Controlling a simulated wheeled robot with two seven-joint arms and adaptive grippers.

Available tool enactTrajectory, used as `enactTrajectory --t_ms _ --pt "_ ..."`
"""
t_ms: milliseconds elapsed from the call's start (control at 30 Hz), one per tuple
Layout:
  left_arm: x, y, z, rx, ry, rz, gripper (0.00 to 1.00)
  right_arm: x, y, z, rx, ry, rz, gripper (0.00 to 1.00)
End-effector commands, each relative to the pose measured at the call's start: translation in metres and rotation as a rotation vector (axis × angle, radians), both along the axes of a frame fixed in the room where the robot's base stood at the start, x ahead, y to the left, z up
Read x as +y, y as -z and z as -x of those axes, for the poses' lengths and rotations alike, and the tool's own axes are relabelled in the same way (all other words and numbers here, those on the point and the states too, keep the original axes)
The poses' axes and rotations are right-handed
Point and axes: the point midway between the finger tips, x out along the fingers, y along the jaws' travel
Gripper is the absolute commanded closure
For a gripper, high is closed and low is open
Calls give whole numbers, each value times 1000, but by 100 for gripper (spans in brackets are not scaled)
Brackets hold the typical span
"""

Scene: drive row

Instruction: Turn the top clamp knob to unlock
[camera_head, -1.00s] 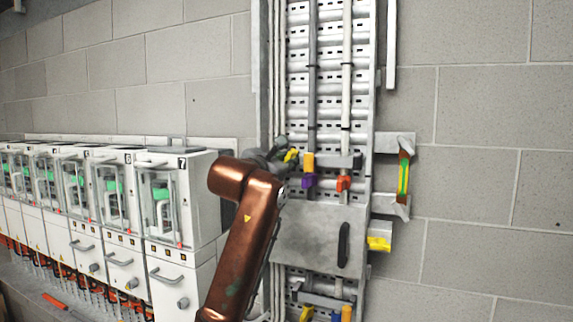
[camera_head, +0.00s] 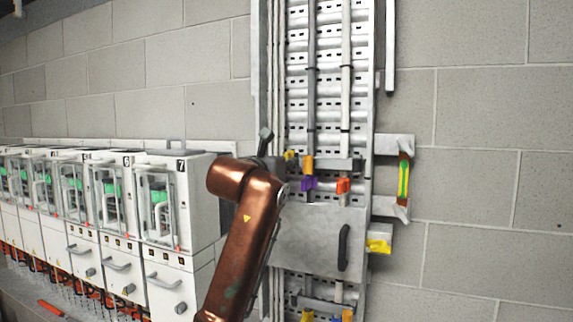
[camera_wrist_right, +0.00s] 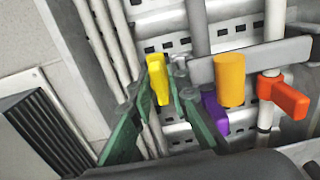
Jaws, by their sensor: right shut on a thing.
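The yellow top clamp knob (camera_head: 290,156) is at the left end of the grey clamp bar (camera_head: 335,164) on the cable ladder, partly hidden by my copper right arm (camera_head: 243,215). In the right wrist view the yellow knob (camera_wrist_right: 158,82) stands nearly upright between the green fingertips of my right gripper (camera_wrist_right: 160,85), which is shut on it. In the head view only a dark part of this gripper (camera_head: 265,143) shows beside the arm. My left gripper is in neither view.
An orange cylinder (camera_wrist_right: 229,80), a purple piece (camera_wrist_right: 214,113) and a red-orange piece (camera_wrist_right: 284,96) are right of the knob. A grey cover with a dark handle (camera_head: 343,248) is below. White switchgear cabinets (camera_head: 180,200) stand left. The wall at right holds brackets (camera_head: 395,145).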

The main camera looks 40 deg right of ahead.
Motion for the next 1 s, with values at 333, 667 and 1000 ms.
enactTrajectory --t_ms 333,667,1000 --pt "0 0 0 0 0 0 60 1 -4 1 -6 0 7 79" --pt "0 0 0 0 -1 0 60 0 -2 1 -4 1 3 73" --pt "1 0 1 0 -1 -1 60 27 -2 13 -5 -3 4 73"
